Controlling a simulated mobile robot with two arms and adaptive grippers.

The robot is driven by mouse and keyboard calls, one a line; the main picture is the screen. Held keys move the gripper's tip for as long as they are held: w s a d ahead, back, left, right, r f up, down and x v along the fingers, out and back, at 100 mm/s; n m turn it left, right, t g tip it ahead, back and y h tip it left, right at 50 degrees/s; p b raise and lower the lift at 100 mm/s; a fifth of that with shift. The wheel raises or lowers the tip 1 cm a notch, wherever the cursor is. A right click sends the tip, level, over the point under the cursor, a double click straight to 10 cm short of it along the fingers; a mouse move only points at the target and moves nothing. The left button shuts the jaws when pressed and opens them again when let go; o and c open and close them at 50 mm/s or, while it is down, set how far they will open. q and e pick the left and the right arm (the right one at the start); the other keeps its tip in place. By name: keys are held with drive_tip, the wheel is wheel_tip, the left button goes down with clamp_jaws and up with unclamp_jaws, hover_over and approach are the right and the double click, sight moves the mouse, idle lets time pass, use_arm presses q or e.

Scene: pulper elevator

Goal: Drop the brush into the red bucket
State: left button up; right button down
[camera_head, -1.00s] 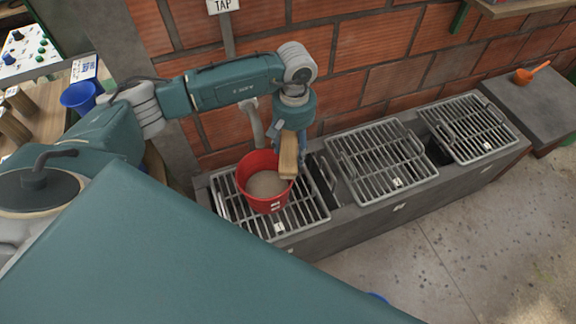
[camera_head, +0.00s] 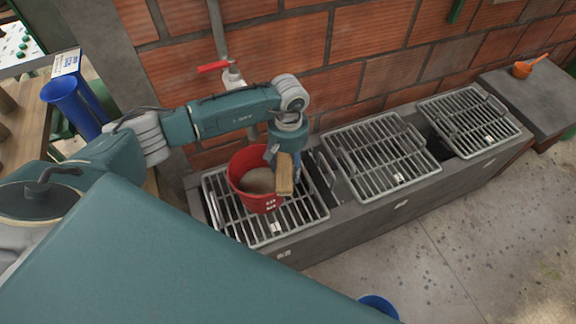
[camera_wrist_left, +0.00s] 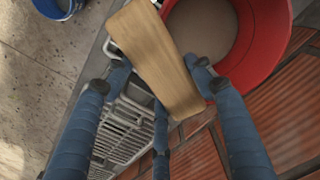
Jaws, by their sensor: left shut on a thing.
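The red bucket (camera_head: 262,200) stands upright on the left metal grate, with a greyish-tan content or bottom inside. My left gripper (camera_head: 284,158) points down at the bucket's right rim. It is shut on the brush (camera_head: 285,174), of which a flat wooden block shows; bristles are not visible. In the left wrist view the brush (camera_wrist_left: 154,55) lies between the blue fingers, and its edge overlaps the rim of the red bucket (camera_wrist_left: 262,40). I cannot tell whether the brush touches the rim. My right gripper is not in view.
Metal grates (camera_head: 381,157) top a concrete trough along the brick wall. A tap with a red handle (camera_head: 213,67) is above the bucket. A blue bucket (camera_head: 378,306) is on the floor. An orange scoop (camera_head: 524,69) lies on the block at right.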

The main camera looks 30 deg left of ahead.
sight(288, 165)
use_arm(q)
drive_tip(key=shift+f+b, duration=0.4)
drive_tip(key=shift+b, duration=0.1)
drive_tip(key=o, duration=1.1)
drive_tip(key=shift+s+a, duration=0.1)
drive_tip(key=shift+f, duration=0.1)
drive_tip(key=shift+r+p, duration=0.35)
drive_tip(key=shift+r, duration=0.05)
wheel_tip(288, 165, up, 12)
drive_tip(key=p, duration=0.6)
drive_tip(key=shift+r+p, duration=0.15)
drive_tip(key=shift+p, duration=0.25)
